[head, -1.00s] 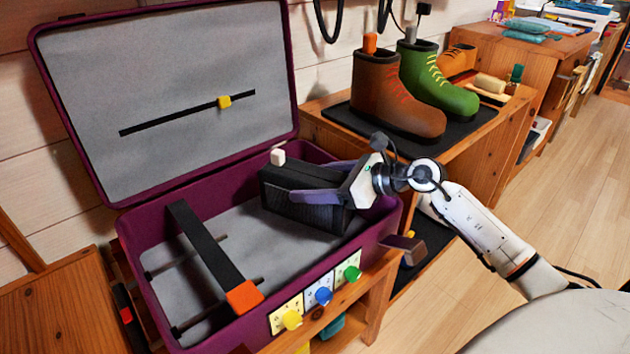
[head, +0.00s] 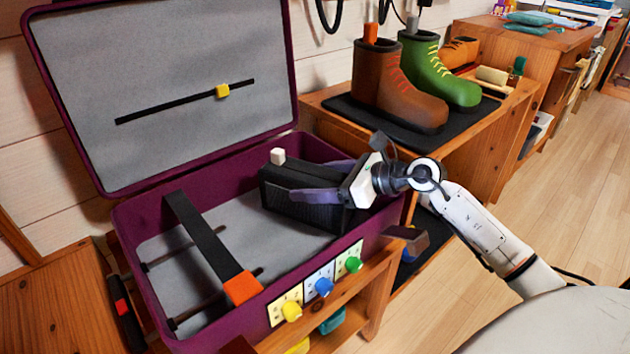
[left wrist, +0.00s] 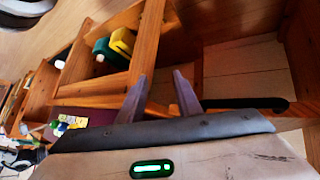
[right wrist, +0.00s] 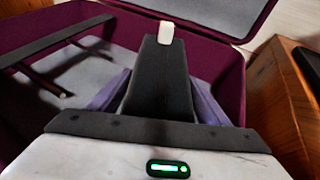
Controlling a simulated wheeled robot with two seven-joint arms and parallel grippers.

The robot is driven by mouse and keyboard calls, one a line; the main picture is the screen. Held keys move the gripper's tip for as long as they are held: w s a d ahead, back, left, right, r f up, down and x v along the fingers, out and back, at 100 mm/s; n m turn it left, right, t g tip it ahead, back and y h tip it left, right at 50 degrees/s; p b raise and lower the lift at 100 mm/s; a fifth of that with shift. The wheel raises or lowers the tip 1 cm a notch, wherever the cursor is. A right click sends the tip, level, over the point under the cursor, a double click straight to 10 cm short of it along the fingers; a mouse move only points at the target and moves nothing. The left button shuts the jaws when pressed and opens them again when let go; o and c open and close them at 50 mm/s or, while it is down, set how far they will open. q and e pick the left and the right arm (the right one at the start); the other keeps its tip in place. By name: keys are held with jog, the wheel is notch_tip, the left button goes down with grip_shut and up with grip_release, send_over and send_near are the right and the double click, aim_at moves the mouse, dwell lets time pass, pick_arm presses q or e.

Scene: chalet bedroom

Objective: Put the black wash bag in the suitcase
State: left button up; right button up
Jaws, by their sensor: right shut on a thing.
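The black wash bag (head: 318,212), with a white tab on its end, is inside the right part of the open purple suitcase (head: 122,222). My right gripper (head: 300,180) is shut on it, a finger along each side. The bag also fills the middle of the right wrist view (right wrist: 160,95). Its underside is hidden, so I cannot tell whether it touches the suitcase floor. My left gripper (left wrist: 160,85) shows only in the left wrist view, its fingers apart with nothing between them, near wooden shelving.
The suitcase lid (head: 165,90) stands open at the back. A black strap with an orange end (head: 242,288) spans the suitcase's left part. Dials (head: 322,286) line its front. Brown (head: 395,95) and green boots (head: 440,75) stand on a cabinet to the right. The floor (head: 570,200) at right is clear.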

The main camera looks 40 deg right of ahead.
jog(key=shift+f+b, duration=0.4)
jog(key=shift+f, duration=0.1)
jog(key=o, duration=1.5)
jog(key=shift+o, duration=0.2)
jog(key=shift+f, duration=0.1)
